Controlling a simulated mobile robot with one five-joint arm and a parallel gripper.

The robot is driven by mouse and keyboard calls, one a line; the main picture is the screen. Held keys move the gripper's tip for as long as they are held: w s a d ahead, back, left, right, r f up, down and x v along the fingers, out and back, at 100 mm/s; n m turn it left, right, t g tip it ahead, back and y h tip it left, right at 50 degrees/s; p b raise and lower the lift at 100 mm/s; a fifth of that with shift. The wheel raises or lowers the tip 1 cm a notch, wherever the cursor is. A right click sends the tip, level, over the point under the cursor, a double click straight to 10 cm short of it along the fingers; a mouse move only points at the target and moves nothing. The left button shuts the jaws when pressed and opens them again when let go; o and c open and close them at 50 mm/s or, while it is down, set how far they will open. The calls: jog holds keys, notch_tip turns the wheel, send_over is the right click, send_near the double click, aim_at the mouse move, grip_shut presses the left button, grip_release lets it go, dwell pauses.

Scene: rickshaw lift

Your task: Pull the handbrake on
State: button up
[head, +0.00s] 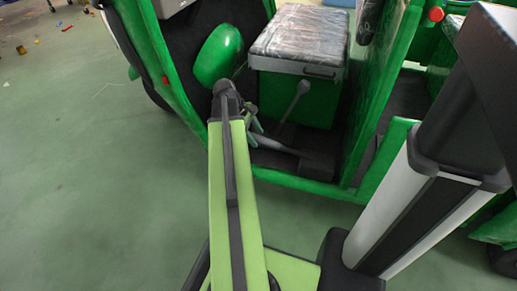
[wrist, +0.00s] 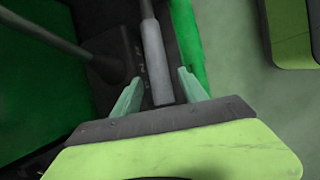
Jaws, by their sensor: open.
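The handbrake lever (head: 275,145) lies low on the dark cab floor, beside a taller gear lever (head: 302,90). In the wrist view the handbrake's light grey grip (wrist: 154,52) runs between the two pale green fingers of my gripper (wrist: 160,76). The fingers stand apart, one on each side of the grip, with gaps visible on both sides. In the head view my gripper (head: 253,124) is at the cab's open side, near the handbrake's end, partly hidden by my arm. I cannot tell its exact height over the grip.
A seat (head: 300,35) wrapped in clear plastic stands behind the levers. A green rounded part (head: 218,55) is left of it. The green sill (head: 300,182) borders the cab opening. The dark rod of the gear lever (wrist: 55,42) is at left in the wrist view. Open floor (head: 90,180) lies left.

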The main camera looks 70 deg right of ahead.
jog(key=b+x, duration=0.1)
jog(key=x, duration=0.1)
jog(key=shift+s+f, duration=0.15)
jog(key=shift+f, duration=0.1)
grip_shut()
jog(key=shift+r, duration=0.1)
dwell(1.2)
